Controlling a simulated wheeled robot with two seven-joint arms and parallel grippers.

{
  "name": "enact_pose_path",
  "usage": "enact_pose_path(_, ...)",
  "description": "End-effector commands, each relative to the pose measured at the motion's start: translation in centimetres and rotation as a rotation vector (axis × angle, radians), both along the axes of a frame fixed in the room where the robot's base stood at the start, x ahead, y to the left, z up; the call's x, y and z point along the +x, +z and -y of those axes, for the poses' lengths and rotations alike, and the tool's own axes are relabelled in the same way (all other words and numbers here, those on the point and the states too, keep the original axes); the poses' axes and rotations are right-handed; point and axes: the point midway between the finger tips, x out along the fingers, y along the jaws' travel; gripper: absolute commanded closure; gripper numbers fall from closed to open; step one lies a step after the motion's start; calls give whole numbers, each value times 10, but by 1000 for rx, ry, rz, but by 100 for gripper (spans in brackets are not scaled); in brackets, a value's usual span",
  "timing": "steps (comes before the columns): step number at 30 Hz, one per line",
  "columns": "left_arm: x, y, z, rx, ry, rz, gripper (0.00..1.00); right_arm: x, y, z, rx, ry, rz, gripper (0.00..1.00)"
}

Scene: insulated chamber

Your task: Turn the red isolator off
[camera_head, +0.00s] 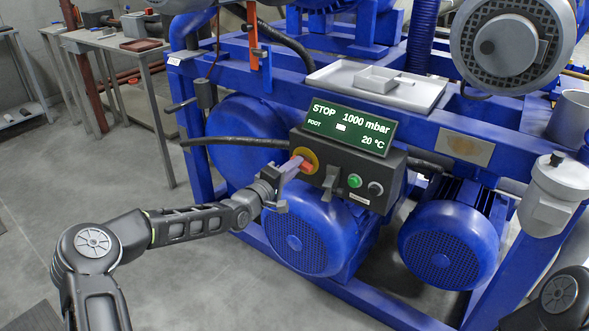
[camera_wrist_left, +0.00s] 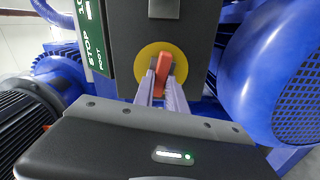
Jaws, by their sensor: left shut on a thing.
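The red isolator (camera_head: 299,164) is a red handle on a yellow round plate, at the left end of a dark control box (camera_head: 335,172). In the left wrist view the red handle (camera_wrist_left: 163,72) stands out from the yellow plate (camera_wrist_left: 149,66), tilted slightly. My left gripper (camera_head: 289,169) is shut on the red handle, one finger on each side of it. The fingertips hide part of the handle. The display (camera_head: 349,126) above the box reads STOP, 1000 mbar and 20 °C. My right gripper is not in view.
A green button (camera_head: 354,181) and a dark knob (camera_head: 375,188) sit right of the isolator on the box. Blue motors (camera_head: 310,235) and blue frame beams surround the box closely. A black hose (camera_head: 230,141) runs behind my gripper.

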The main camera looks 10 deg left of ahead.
Motion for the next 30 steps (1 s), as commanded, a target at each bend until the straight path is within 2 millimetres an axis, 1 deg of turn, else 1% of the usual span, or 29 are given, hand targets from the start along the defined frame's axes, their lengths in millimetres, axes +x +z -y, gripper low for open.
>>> enact_pose_path(3, 0, -3, -1, -73, 1, -31, 100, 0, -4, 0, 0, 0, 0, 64)
enact_pose_path(10, 0, -2, -1, -161, 1, -65, 100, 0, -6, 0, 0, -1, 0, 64)
enact_pose_path(26, 0, -3, -1, -190, 1, -77, 100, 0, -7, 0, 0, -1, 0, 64)
enact_pose_path(27, 0, -3, -1, -190, 1, -77, 80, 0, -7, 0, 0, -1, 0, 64)
enact_pose_path(30, 0, -2, -1, -189, 1, -77, 72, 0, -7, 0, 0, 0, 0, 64)
